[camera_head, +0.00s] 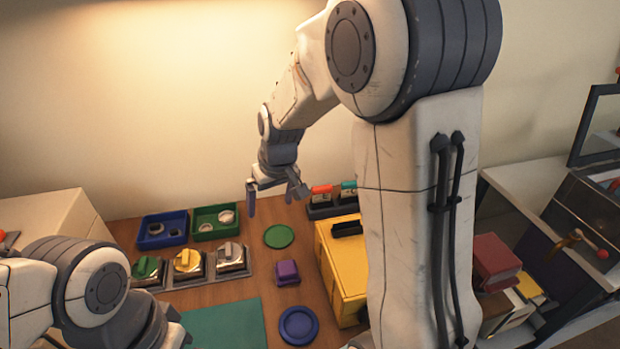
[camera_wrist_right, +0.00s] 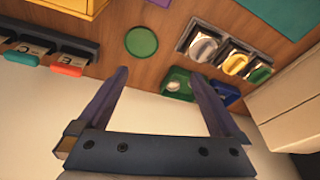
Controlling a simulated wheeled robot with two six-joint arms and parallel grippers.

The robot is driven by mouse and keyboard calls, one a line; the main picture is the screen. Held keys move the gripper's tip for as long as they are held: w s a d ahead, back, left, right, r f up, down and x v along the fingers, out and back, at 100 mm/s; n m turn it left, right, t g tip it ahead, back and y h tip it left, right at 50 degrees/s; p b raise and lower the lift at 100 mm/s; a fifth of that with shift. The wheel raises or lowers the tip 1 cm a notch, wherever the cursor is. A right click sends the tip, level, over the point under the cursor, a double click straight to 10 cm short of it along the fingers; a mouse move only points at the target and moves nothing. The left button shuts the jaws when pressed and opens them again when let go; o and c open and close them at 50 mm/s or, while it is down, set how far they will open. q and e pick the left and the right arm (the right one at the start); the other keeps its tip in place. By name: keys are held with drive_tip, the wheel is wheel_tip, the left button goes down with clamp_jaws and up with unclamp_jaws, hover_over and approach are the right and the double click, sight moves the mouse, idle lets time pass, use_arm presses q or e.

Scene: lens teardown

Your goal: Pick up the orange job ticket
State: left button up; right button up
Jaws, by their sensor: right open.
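The orange job ticket (camera_head: 321,190) stands in a dark rack (camera_head: 334,209) at the back of the bench, left of a teal ticket (camera_head: 348,186). In the right wrist view, the orange ticket (camera_wrist_right: 67,68) shows at the left with its pale lettered face. My right gripper (camera_head: 273,197) is open and empty, raised to the left of the rack with its fingers apart. In the right wrist view, nothing lies between the fingertips (camera_wrist_right: 160,75). My left arm shows at the lower left, but its gripper is out of frame.
A yellow box (camera_head: 341,268) stands in front of the rack. Blue (camera_head: 163,230) and green (camera_head: 215,221) bins are at the back left. A green disc (camera_head: 279,236), purple block (camera_head: 287,272) and blue dish (camera_head: 299,325) occupy the middle. The wall is close behind.

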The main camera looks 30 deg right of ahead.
drive_tip(key=w+d+f+m+t+h+p, duration=0.1)
drive_tip(key=w+d+m, duration=0.15)
drive_tip(key=d, duration=0.65)
drive_tip(key=w+d+m+h, duration=0.1)
drive_tip(key=w+d, duration=0.2)
drive_tip(key=d, duration=0.6)
drive_tip(key=p, duration=0.1)
hover_over(322, 187)
drive_tip(key=s, duration=0.2)
wheel_tip(322, 187, down, 4)
drive_tip(key=shift+s+f, duration=0.15)
drive_tip(key=shift+f, duration=0.4)
drive_tip(key=shift+w+f+p, duration=0.4)
drive_tip(key=shift+f+p, duration=0.05)
drive_tip(key=shift+f, duration=0.05)
drive_tip(key=x, duration=0.2)
drive_tip(key=p+x, duration=0.1)
drive_tip(key=x, duration=0.1)
drive_tip(key=shift+w+a+f, duration=0.1)
drive_tip(key=shift+w+a, duration=0.05)
drive_tip(key=shift+a, duration=0.05)
drive_tip(key=shift+c, duration=0.3)
